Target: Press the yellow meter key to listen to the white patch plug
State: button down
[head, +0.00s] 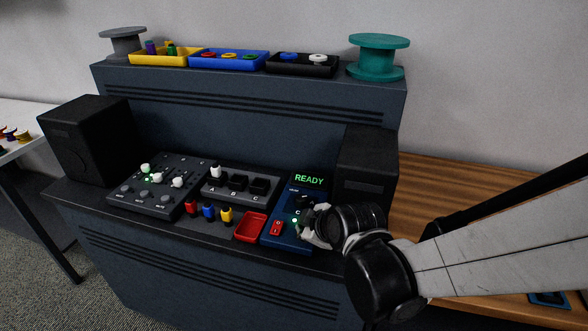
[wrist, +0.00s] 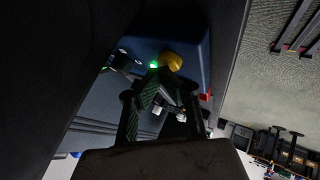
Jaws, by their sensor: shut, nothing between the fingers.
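The blue meter (head: 283,236) stands at the right of the console, its display (head: 309,180) reading READY in green. The yellow meter key (wrist: 172,61) shows in the wrist view on the meter's blue face, beside a lit green lamp (wrist: 154,64). My gripper (wrist: 165,76) is shut and empty, its tips right at the key; I cannot tell whether they touch it. In the head view my gripper (head: 309,229) is over the meter and hides the key. The white patch plug (head: 216,171) stands upright at position A of the A-B-C block (head: 240,186).
Red (head: 191,207), blue (head: 208,212) and yellow (head: 226,216) plugs stand before the block. A red tray (head: 250,227) lies left of the meter, which has a red switch (head: 277,229). A mixer (head: 158,187) sits left. A black speaker (head: 366,163) stands close behind my gripper.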

jog(key=shift+f, duration=0.25)
jog(key=shift+r, duration=0.1)
dwell(0.4)
jog(key=shift+r+p, duration=0.5)
jog(key=shift+r, duration=0.3)
jog(key=shift+r+p, duration=2.05)
jog(key=shift+r, duration=0.5)
jog(key=shift+d, duration=0.1)
jog(key=s+d+r+m+h, duration=0.1)
jog(key=s+d+r+m, duration=0.3)
jog(key=s+d+m, duration=0.2)
jog(key=s+d+r+m+g+h, duration=0.1)
jog(key=s+d+r+m+h, duration=0.1)
jog(key=s+d+r+m, duration=0.3)
jog(key=s+d+m, duration=0.2)
jog(key=s+d, duration=0.2)
jog(key=shift+s+m+h, duration=0.25)
jog(key=shift+m+h, duration=0.05)
